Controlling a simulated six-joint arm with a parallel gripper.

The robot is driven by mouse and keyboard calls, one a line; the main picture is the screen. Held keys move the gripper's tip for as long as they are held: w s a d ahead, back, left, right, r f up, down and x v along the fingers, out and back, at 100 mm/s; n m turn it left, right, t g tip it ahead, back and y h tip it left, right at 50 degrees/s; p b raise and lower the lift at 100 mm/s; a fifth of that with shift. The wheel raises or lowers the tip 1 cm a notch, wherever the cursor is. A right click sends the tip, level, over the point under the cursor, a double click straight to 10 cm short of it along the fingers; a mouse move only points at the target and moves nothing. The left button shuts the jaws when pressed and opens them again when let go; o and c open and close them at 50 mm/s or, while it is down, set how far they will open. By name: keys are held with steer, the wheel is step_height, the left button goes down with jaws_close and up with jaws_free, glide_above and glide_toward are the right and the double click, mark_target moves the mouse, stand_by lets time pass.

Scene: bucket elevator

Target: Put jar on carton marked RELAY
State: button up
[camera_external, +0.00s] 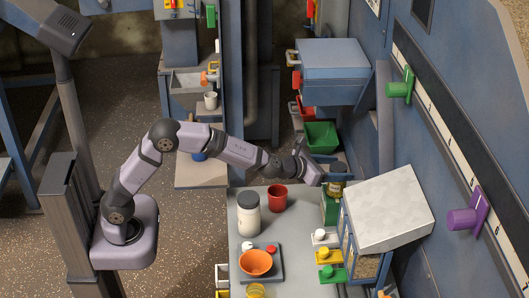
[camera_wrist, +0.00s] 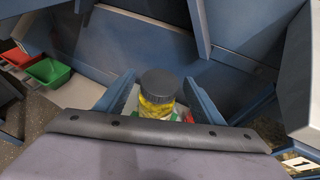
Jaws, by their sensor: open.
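A jar with a dark grey lid and yellow contents (camera_wrist: 158,95) is between the two spread fingers of my gripper (camera_wrist: 160,88) in the wrist view. In the external view the jar (camera_external: 334,188) is just below my gripper (camera_external: 335,168) and appears to stand on a green carton (camera_external: 329,208). My gripper is open, with gaps visible beside the jar. Green and white patches show under the jar in the wrist view. I cannot read the word RELAY on any carton.
A white container with a grey lid (camera_external: 248,216), a red cup (camera_external: 278,198) and an orange bowl (camera_external: 256,262) stand on the bench. A blue cabinet with a pale top (camera_external: 388,208) stands close right of the carton. A green bin (camera_external: 320,136) lies behind.

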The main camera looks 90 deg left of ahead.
steer(key=v, duration=0.7)
steer(key=shift+s+b, duration=0.2)
steer(key=shift+b, duration=0.15)
steer(key=shift+d+r, duration=0.1)
steer(key=s+d+f+m+g+h+p, duration=0.35)
steer(key=s+d+m, duration=0.3)
steer(key=m, duration=0.55)
steer(key=s+d+f+m+g+h+p, duration=0.25)
steer(key=s+d+m+p, duration=0.2)
steer(key=s+m, duration=0.5)
steer(key=s+f+m+g+p, duration=0.1)
steer(key=s+m+g, duration=0.1)
steer(key=s+m, duration=0.4)
steer(key=s+a+f+m+g+p, duration=0.1)
steer(key=s+m+g, duration=0.1)
steer(key=s+m, duration=0.4)
steer(key=s+a+m+g+y+p, duration=0.1)
steer(key=s+m+g, duration=0.1)
steer(key=s+m, duration=0.5)
steer(key=s, duration=0.3)
steer(key=shift+a+f+g+p, duration=0.2)
steer(key=shift+f+g+p, duration=0.1)
steer(key=shift+f+p, duration=0.1)
